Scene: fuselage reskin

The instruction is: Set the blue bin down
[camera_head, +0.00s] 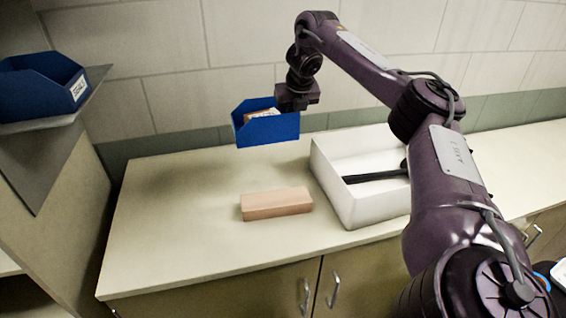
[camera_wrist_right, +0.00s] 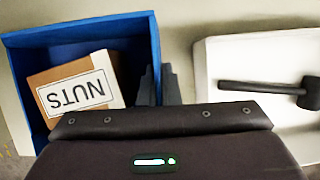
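The blue bin (camera_head: 268,132) is held in the air above the back of the counter, left of the white tray. It also shows in the right wrist view (camera_wrist_right: 78,31), with a brown box labelled NUTS (camera_wrist_right: 75,95) inside it. My right gripper (camera_head: 287,105) is at the bin's right side. In the right wrist view its dark fingers (camera_wrist_right: 158,88) are closed about the bin's side wall. The bin looks about level, with a gap between it and the counter. My left gripper is not in view.
The pale counter (camera_head: 180,220) has free room at the left. A tan block (camera_head: 276,204) lies in front. A white tray (camera_head: 362,208) holds a black hammer-like tool (camera_wrist_right: 270,90). Another blue bin (camera_head: 40,90) stands on a shelf at far left.

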